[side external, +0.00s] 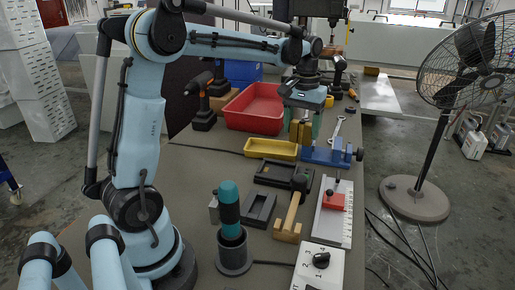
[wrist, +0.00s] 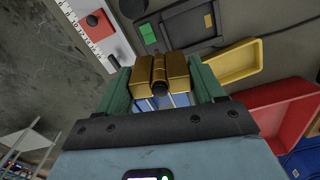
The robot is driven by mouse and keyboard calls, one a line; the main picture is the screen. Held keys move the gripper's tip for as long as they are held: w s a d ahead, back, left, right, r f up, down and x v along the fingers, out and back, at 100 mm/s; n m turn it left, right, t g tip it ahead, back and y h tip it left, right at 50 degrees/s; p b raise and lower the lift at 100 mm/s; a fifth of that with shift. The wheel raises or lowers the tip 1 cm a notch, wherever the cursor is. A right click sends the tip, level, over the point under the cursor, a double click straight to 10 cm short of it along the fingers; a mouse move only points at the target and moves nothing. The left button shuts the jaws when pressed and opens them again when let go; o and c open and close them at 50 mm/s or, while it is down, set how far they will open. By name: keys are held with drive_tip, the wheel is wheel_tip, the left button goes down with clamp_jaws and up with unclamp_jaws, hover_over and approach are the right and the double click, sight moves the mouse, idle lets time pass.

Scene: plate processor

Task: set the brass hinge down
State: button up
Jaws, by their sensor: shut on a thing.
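The brass hinge (side external: 300,131) is held between the green fingers of my gripper (side external: 302,120) in the side external view. In the wrist view, the hinge (wrist: 173,69) shows as two brass leaves with a darker barrel between them, gripped by the green fingers (wrist: 160,88) on either side. It appears to be above the bench, near the blue vise (side external: 328,156). Part of a blue and pale thing shows below the hinge in the wrist view. I cannot tell the exact gap beneath the hinge.
A yellow tray (side external: 260,150), a red bin (side external: 233,117) and a black tray (side external: 265,180) stand close by. A white scale plate with a red block (side external: 333,201) lies at the right bench edge. A teal-handled tool (side external: 229,205) stands in a dark holder in front.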

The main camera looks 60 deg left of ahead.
drive_tip(key=a+f+n, duration=0.1)
drive_tip(key=a+f, duration=0.2)
drive_tip(key=a, duration=0.2)
drive_tip(key=w+a+f+n, duration=0.1)
drive_tip(key=a+f, duration=0.2)
drive_tip(key=a, duration=0.3)
drive_tip(key=a+f+n, duration=0.1)
drive_tip(key=a+f, duration=0.1)
drive_tip(key=a, duration=0.4)
drive_tip(key=shift+w+a+f+n, duration=0.15)
drive_tip(key=shift+w+f+n, duration=0.15)
drive_tip(key=shift+f, duration=0.1)
hover_over(271, 150)
drive_tip(key=d, duration=0.1)
drive_tip(key=shift+s+d+f, duration=0.1)
drive_tip(key=shift+s+f, duration=0.05)
drive_tip(key=shift+f, duration=0.9)
drive_tip(key=shift+s+d+f, duration=0.1)
drive_tip(key=shift+s+f, duration=0.05)
drive_tip(key=shift+f, duration=0.85)
drive_tip(key=shift+f, duration=0.1)
drive_tip(key=o, duration=1.2)
